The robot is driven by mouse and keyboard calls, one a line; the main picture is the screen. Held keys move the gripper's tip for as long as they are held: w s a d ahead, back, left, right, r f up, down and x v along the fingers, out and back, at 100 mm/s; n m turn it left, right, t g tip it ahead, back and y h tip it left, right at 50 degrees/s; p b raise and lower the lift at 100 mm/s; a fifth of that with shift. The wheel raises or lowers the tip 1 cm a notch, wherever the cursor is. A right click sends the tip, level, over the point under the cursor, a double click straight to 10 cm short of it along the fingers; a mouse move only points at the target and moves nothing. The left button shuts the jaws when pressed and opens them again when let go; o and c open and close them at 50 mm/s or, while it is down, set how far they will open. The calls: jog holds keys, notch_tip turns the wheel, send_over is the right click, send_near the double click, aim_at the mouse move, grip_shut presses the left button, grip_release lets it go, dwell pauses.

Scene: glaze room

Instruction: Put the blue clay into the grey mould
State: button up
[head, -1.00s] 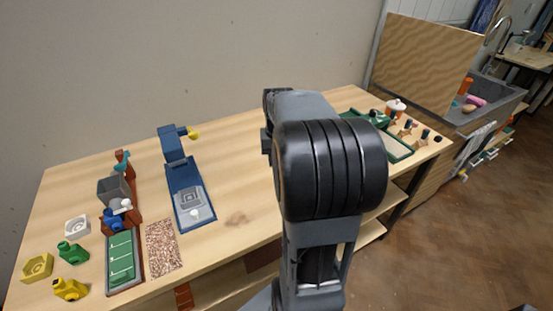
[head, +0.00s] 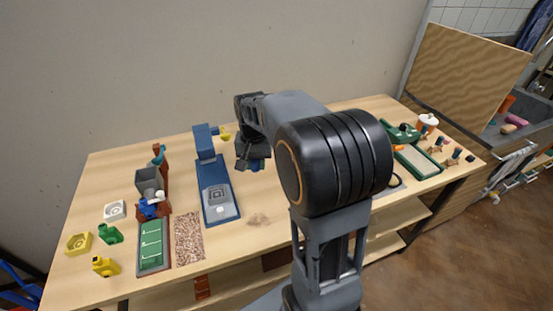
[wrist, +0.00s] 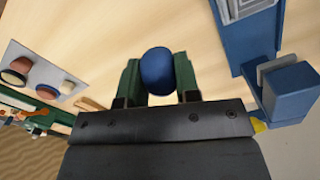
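My gripper (wrist: 158,82) has green fingers on either side of a round lump of blue clay (wrist: 157,70), which looks gripped between them. In the head view my gripper (head: 252,160) hangs near the wall side of the table, right of the blue press; the clay cannot be made out clearly there. A grey square plate with a nested square recess (head: 215,196) lies on the base of the blue press (head: 207,170) and looks like the grey mould. A small white knob sits at its front. In the wrist view part of the press (wrist: 262,45) shows at right.
A pale board (wrist: 45,70) with several coloured lumps lies right of my gripper in the head view, mostly behind my arm. At left stand a grey hopper (head: 149,181), a green ruled tray (head: 152,243), a speckled mat (head: 189,238), a white block (head: 115,210) and a yellow block (head: 78,243).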

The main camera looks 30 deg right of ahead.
jog(key=w+a+f, duration=0.2)
jog(key=a, duration=0.2)
jog(key=w+a+f, duration=0.1)
jog(key=w+a, duration=0.1)
jog(key=a, duration=0.2)
jog(key=w+a+f+b, duration=0.1)
jog(key=w+a+f, duration=0.1)
jog(key=a, duration=0.2)
jog(key=shift+w+f, duration=0.35)
jog(key=shift+w, duration=0.05)
jog(key=shift+f, duration=0.2)
jog(key=shift+f+b, duration=1.2)
jog(key=shift+f, duration=0.45)
dwell(1.2)
jog(key=o, duration=1.2)
